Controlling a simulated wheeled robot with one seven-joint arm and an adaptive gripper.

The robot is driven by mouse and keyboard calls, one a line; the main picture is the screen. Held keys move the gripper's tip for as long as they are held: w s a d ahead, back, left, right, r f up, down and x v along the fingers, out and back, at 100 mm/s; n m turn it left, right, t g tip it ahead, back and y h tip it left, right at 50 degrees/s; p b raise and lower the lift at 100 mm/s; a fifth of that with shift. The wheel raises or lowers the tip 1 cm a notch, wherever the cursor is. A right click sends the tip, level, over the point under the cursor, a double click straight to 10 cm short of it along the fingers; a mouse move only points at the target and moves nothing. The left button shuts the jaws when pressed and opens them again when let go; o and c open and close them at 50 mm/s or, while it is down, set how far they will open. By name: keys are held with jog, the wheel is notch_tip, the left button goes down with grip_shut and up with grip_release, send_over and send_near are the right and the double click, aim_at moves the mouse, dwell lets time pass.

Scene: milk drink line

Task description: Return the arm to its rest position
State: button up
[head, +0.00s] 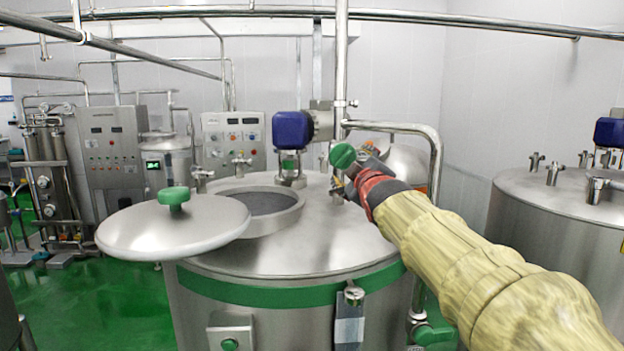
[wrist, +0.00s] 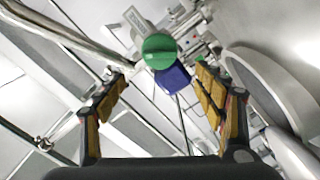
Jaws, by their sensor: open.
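My arm, in a yellow sleeve, reaches in from the lower right of the head view. My gripper (head: 362,172) is at its far end, over the back right of the steel tank (head: 315,245). In the wrist view my gripper (wrist: 162,74) has its two fingers spread wide with nothing between the pads. A green round knob (head: 342,155) is just beyond the fingertips.
A round lid (head: 145,228) with a green handle sits off to the left, partly over the tank's round opening (head: 268,203). A blue motor (head: 292,130) and vertical pipes stand behind. A bent steel pipe (head: 436,165) rises beside my arm. Another tank (head: 550,225) is at right.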

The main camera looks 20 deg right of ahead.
jog(key=s+a+f+m+g+y+b, duration=0.1)
jog(key=s+a+f, duration=0.5)
jog(key=s+f, duration=0.6)
jog(key=s+a+f+m+g+y+b, duration=0.2)
jog(key=s+a+f+m+g+b, duration=0.2)
jog(key=s+f, duration=0.9)
jog(key=s+a+f+m+g+y+b, duration=0.2)
jog(key=s+a+f+g+b, duration=0.3)
jog(key=f, duration=1.7)
jog(key=s+a+g, duration=0.1)
jog(key=s+a, duration=0.3)
jog(key=s, duration=0.3)
jog(key=shift+s+g, duration=0.4)
jog(key=shift+r, duration=0.1)
dwell(2.1)
